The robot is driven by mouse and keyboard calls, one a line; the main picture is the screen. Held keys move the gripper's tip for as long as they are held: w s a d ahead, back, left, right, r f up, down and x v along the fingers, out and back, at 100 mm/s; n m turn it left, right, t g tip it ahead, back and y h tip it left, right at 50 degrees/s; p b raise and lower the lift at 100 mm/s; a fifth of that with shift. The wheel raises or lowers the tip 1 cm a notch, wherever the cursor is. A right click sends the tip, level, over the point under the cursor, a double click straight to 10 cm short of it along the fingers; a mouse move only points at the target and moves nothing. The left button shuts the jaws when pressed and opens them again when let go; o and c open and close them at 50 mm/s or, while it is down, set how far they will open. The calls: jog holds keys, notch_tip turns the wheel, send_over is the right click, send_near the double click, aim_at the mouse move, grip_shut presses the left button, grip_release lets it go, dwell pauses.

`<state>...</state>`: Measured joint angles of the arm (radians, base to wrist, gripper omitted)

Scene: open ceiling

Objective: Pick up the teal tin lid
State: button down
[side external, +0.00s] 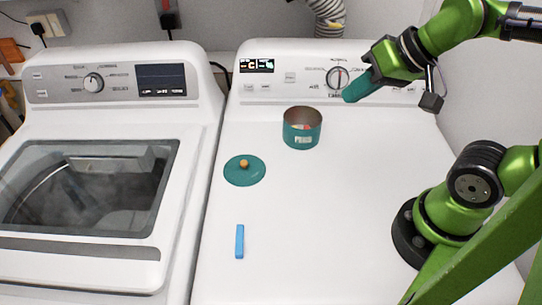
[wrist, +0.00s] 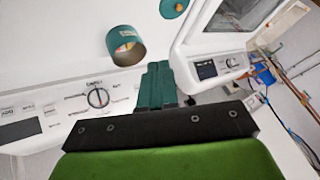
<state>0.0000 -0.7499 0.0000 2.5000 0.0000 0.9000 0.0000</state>
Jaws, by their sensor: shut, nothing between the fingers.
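The teal tin lid (side external: 244,171), a flat disc with an orange knob, lies on the white appliance top, left of the middle. Part of it shows at the top edge of the wrist view (wrist: 173,6). A teal tin (side external: 302,130) stands upright behind and to the right of the lid, with something inside it. It also shows in the wrist view (wrist: 125,46). My gripper (side external: 350,96) has teal fingers and is raised near the control panel, right of the tin and well away from the lid. It is shut and empty, with its fingers together in the wrist view (wrist: 158,70).
A blue bar (side external: 240,241) lies in front of the lid. A control panel with a knob (side external: 338,77) rises at the back. A second washer (side external: 90,190) with a glass door stands to the left, across a narrow gap.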

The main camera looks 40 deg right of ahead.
jog(key=c, duration=0.9)
grip_release()
jog(key=shift+c, duration=0.2)
jog(key=n+g+h, duration=0.2)
jog(key=n+g, duration=0.2)
jog(key=g, duration=0.3)
send_over(244, 162)
notch_tip(244, 162, down, 8)
jog(key=w+r, duration=0.1)
notch_tip(244, 162, down, 11)
jog(key=shift+r, duration=0.1)
jog(key=shift+s+f, duration=0.25)
jog(key=shift+f, duration=1.1)
jog(key=shift+s+f, duration=0.2)
jog(key=shift+f, duration=1.1)
